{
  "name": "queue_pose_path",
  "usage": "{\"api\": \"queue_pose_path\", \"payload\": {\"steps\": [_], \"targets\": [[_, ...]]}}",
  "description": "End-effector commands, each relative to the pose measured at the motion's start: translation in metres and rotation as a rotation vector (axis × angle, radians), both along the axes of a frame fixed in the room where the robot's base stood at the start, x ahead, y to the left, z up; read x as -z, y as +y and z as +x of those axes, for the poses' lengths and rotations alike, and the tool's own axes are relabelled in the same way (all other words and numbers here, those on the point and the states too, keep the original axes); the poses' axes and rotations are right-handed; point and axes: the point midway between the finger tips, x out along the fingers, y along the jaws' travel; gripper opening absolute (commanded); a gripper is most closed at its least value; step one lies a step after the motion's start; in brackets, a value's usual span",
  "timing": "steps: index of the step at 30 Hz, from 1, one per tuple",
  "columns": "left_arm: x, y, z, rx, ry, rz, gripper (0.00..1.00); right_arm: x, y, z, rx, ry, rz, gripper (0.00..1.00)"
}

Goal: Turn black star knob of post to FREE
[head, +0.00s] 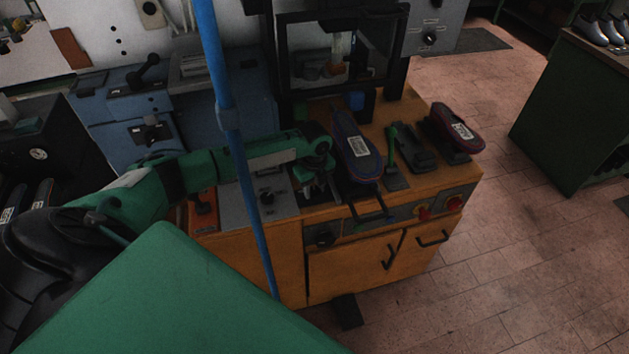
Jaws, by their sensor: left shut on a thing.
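My left gripper (316,190) points down at the left part of the orange machine top, beside the shoe on its stand. Its fingers are shut on a small dark thing, which looks to be the black star knob of the post. The fingers hide most of the knob and post, so I cannot read any FREE mark or the knob's angle. My right gripper is not in view.
A dark blue shoe (357,152) stands close right of my gripper. A green-handled lever (392,150) and a dark red shoe (453,129) are farther right. A blue pole (233,140) crosses in front of my left arm. The floor at right is clear.

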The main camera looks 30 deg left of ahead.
Motion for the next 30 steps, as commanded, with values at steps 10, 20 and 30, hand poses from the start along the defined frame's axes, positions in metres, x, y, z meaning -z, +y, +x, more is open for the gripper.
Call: {"api": "queue_pose_path", "payload": {"steps": [10,20,30], "targets": [[-0.005,0.001,0.001,-0.332,-0.001,0.001,0.14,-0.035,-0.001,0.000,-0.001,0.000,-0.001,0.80],[-0.004,0.001,0.001,-0.636,0.000,0.002,0.14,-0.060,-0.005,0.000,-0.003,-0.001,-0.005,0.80],[-0.003,0.002,0.001,-0.867,-0.001,0.002,0.14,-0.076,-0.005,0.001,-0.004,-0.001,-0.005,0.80]]}}
